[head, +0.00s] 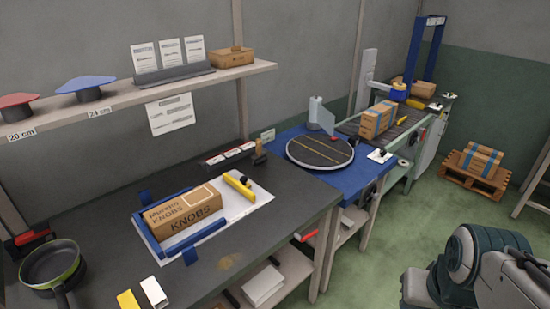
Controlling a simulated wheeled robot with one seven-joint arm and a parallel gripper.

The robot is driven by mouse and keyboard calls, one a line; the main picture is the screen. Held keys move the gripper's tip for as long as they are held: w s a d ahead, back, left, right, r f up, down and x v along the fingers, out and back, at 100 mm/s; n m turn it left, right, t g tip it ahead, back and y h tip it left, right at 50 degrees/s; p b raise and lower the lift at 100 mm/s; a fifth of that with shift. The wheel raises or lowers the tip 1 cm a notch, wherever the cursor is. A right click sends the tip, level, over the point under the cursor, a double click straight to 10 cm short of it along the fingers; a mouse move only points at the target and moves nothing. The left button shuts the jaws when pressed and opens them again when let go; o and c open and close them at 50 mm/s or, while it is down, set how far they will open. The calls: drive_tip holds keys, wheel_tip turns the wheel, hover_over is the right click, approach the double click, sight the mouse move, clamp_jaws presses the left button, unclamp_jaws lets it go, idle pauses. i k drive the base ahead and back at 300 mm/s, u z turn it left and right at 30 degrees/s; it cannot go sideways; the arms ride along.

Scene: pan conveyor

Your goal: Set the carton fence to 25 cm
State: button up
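A brown carton marked KNOBS (183,214) lies on a white board (258,203) on the dark bench. Blue bars (197,241) run along its near and far long sides. Which of these is the carton fence, and any scale marks on the board, I cannot tell at this size. Part of my arm shows at the lower right, over the floor. My gripper is not in view.
A dark pan (51,264) sits at the bench's left edge. A yellow block (128,300) and a white card (154,293) are near the front. A blue table with a round turntable (319,151) adjoins a conveyor (394,127). A shelf (120,93) overhangs the bench. Green floor is open.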

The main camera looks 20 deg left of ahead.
sight(242, 188)
drive_tip(key=u, duration=0.25)
drive_tip(key=i, duration=0.75)
drive_tip(key=u, duration=0.9)
drive_tip(key=i, duration=0.3)
drive_tip(key=u, duration=0.25)
